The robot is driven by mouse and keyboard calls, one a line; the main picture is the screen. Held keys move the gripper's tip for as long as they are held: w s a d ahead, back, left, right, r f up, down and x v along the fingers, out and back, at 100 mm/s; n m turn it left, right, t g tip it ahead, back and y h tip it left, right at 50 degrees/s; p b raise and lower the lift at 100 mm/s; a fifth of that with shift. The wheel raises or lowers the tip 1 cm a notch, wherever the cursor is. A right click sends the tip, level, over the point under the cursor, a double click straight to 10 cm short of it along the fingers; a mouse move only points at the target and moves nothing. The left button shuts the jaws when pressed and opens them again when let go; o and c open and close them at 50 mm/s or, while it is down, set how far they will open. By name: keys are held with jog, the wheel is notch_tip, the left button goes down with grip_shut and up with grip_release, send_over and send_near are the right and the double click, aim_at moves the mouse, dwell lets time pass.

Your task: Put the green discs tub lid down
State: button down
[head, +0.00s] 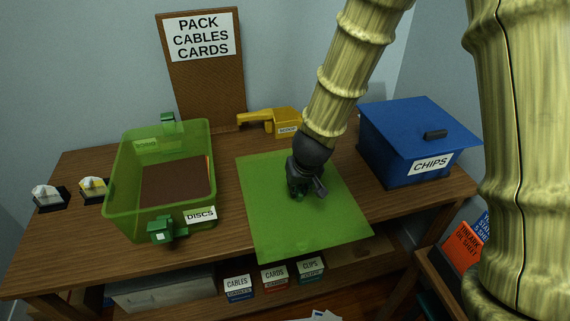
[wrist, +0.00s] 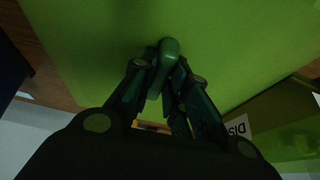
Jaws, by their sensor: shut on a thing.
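The green lid (head: 270,230) is a flat translucent sheet over the middle of the wooden table in the head view. My gripper (head: 302,190) is over its centre. In the wrist view my gripper (wrist: 165,85) is shut on the lid's dark green handle (wrist: 168,50), and the lid (wrist: 220,40) spreads around it. Whether the lid touches the table cannot be told. The green discs tub (head: 118,195) stands open to the left of the lid, with a DISCS label and green side clips. Something brown lies inside it.
A blue CHIPS box (head: 385,155) stands right of the lid. A yellow scoop-like thing (head: 270,120) lies behind it. A board (head: 202,80) reads PACK CABLES CARDS. Two small holders (head: 50,197) sit at the left. Small labelled boxes (head: 274,277) are on the lower shelf.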

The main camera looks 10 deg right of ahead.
jog(key=w+d, duration=0.2)
jog(key=w, duration=0.1)
jog(key=w+d+p, duration=0.1)
jog(key=w+d, duration=0.1)
jog(key=w, duration=0.2)
jog(key=w+d+f+p, duration=0.1)
jog(key=w+d, duration=0.1)
jog(key=w, duration=0.2)
jog(key=shift+w+f, duration=0.1)
jog(key=shift+w, duration=0.15)
jog(key=shift+w+d+f, duration=0.15)
jog(key=shift+d+f, duration=0.05)
jog(key=shift+f, duration=1.6)
jog(key=shift+f+b, duration=0.15)
jog(key=shift+b, duration=0.15)
jog(key=c, duration=1.4)
grip_release()
jog(key=p+v, duration=0.1)
jog(key=v, duration=1.1)
